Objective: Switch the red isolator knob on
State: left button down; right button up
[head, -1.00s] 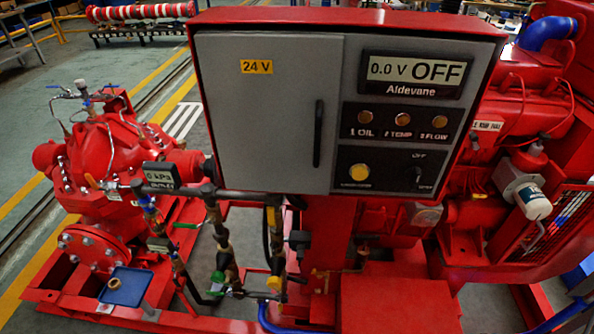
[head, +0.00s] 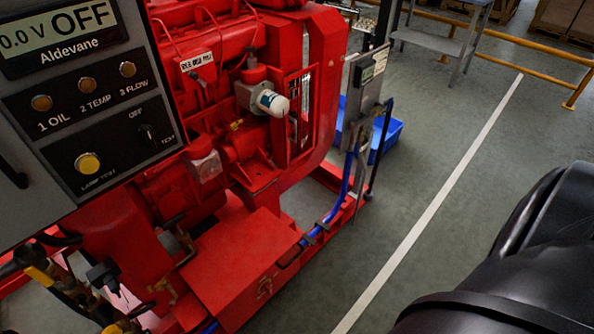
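I cannot make out a red isolator knob in the head view. A narrow grey panel (head: 362,100) with a small display stands upright at the right end of the red pumpset (head: 240,110); any knob on it is too small or turned away to tell. The grey control cabinet (head: 30,170) at the left reads "0.0 V OFF". Its black selector switch (head: 148,134), marked OFF and TEST, sits beside a yellow lamp test button (head: 87,163).
A blue tray (head: 386,138) lies on the floor behind the narrow panel. A blue hose (head: 346,180) runs down beside it. A grey table (head: 440,42) and yellow rails (head: 530,57) stand at the back. The floor around the white line (head: 430,212) is clear.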

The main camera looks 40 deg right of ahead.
aim_at(266, 288)
jog(key=k+l+z, duration=0.1)
jog(key=z, duration=0.55)
jog(key=i+l+u, duration=0.1)
jog(key=u, duration=0.4)
jog(key=l+u, duration=0.15)
jog(key=u, duration=0.3)
jog(key=l+u, duration=0.15)
jog(key=u, duration=0.35)
jog(key=l+u, duration=0.2)
jog(key=u, duration=0.25)
jog(key=l+u, duration=0.2)
jog(key=l, duration=0.25)
jog(key=k+l+u, duration=0.15)
jog(key=l, duration=0.3)
jog(key=l+u, duration=0.2)
jog(key=l, duration=0.2)
jog(key=k+l+u, duration=0.15)
jog(key=l, duration=0.3)
jog(key=k+l+u, duration=0.2)
jog(key=l, duration=0.4)
jog(key=k+l, duration=0.15)
